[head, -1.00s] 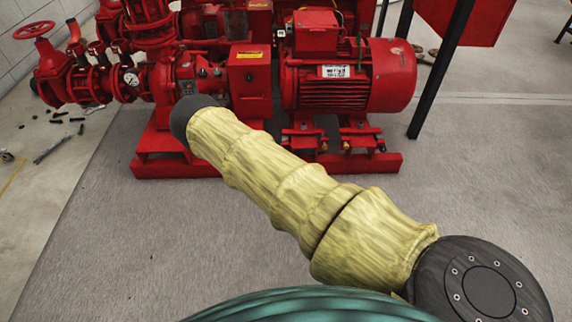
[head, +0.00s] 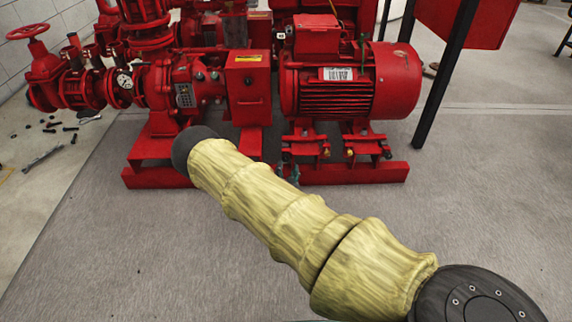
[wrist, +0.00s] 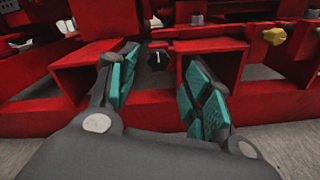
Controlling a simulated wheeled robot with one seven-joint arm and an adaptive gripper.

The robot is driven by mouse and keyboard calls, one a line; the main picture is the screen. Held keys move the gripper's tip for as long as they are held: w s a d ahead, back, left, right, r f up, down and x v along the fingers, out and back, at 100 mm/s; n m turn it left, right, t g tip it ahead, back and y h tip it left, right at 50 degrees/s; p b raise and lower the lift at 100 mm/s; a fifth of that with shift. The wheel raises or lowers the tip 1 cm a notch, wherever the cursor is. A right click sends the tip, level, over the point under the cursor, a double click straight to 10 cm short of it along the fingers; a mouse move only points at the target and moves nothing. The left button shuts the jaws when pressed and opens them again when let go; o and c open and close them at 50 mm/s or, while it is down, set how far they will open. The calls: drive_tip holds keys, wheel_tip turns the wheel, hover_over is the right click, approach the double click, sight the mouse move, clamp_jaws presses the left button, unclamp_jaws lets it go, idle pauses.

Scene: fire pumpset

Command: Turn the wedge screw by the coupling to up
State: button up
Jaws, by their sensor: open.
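In the wrist view a small black knob (wrist: 157,59) with a pale line on its face sits on the red motor base, between and beyond my fingertips. It appears to be the wedge screw by the coupling. The pale line looks close to upright; its exact angle is too small to tell. My gripper (wrist: 161,75) is open, its teal-padded fingers on either side of the knob, with no visible contact. In the head view the gripper (head: 288,172) shows only as small teal tips at the base below the coupling guard, mostly hidden behind my arm.
A yellow knob (wrist: 273,36) sits farther right on the same base. Red box-shaped supports (wrist: 90,68) stand close around the fingers. The red motor (head: 350,85) and coupling guard (head: 248,88) rise above. The grey floor in front is clear.

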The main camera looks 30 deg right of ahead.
sight(286, 159)
drive_tip(key=shift+b+x, duration=1)
drive_tip(key=shift+x, duration=2)
drive_tip(key=shift+c, duration=0.2)
drive_tip(key=c, duration=1)
